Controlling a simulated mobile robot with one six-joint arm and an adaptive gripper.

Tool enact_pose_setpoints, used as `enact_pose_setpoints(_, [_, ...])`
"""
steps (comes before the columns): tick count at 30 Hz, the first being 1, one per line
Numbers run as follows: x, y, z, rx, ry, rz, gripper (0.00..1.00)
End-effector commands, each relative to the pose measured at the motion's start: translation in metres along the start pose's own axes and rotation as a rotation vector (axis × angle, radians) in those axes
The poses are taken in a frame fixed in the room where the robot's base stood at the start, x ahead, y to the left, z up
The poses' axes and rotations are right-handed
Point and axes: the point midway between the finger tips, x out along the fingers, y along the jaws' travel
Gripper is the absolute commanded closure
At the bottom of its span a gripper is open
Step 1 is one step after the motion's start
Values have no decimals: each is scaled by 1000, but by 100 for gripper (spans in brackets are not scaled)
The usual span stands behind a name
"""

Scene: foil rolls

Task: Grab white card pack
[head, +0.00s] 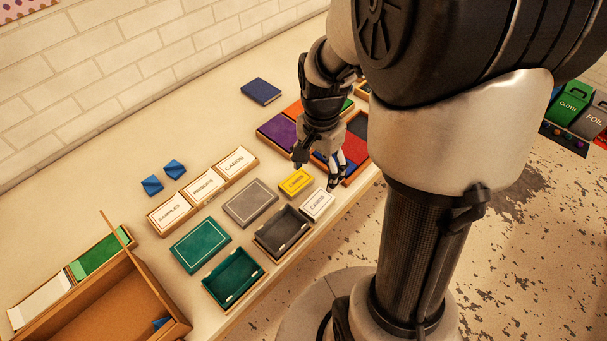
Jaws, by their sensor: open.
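A small white card pack (317,204) with dark lettering lies on the counter near its front edge, right of a dark grey open tray. My gripper (335,186) hangs above and just behind the white pack, pointing down. Its fingers are open, and it appears empty. A yellow card pack (296,182) of similar size lies just behind and left of the white one. Whether the fingers touch the white pack cannot be told from this view.
The dark grey tray (262,247) and green tray (258,290) stand left along the front edge. A wooden tray of coloured pieces (274,138) stands behind my gripper.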

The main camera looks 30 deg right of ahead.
Motion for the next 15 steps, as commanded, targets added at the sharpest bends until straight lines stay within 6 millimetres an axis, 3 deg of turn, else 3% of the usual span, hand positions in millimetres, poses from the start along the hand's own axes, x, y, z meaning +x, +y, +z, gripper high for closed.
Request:
enact_pose_setpoints(1, [17,1,1,-1,-4,5,30])
enact_pose_setpoints(7, [60,1,1,-2,-3,4,30])
enact_pose_setpoints(15, [87,0,0,-3,0,1,30])
